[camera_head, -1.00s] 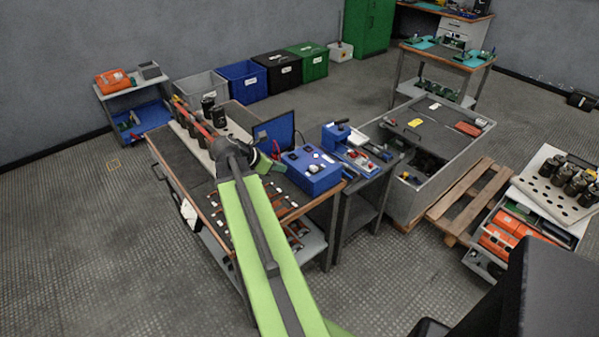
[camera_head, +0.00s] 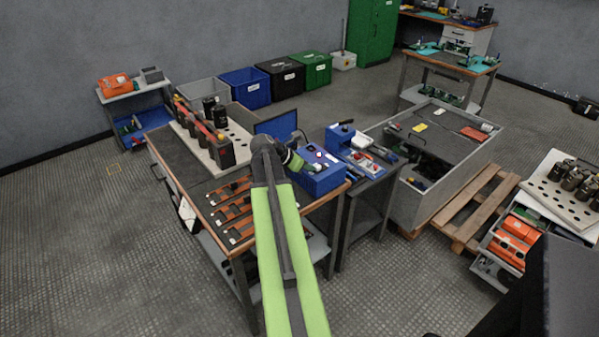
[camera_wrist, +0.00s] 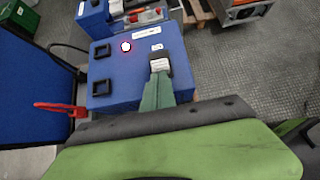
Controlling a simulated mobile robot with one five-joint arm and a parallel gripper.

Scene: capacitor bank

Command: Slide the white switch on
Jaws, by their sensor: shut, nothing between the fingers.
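The blue box (camera_head: 322,180) stands on the right end of the workbench. In the wrist view its blue top (camera_wrist: 128,72) carries a round white part with a red ring (camera_wrist: 125,46) and two black square fittings (camera_wrist: 101,88) on the left. My gripper (camera_wrist: 160,76) is shut and reaches over the near right part of that top. A small white part (camera_wrist: 160,64), possibly the white switch, shows at its tip between dark edges. I cannot tell whether they touch. In the head view my gripper (camera_head: 295,161) is at the box's left side and hides part of it.
A blue panel (camera_head: 277,127) stands behind the box; it fills the left of the wrist view (camera_wrist: 30,95). A red clamp-like part (camera_wrist: 60,108) is beside the box. Another blue device (camera_head: 342,138) stands to the right. The bench (camera_head: 190,170) holds several orange-brown strips and dark cylinders.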

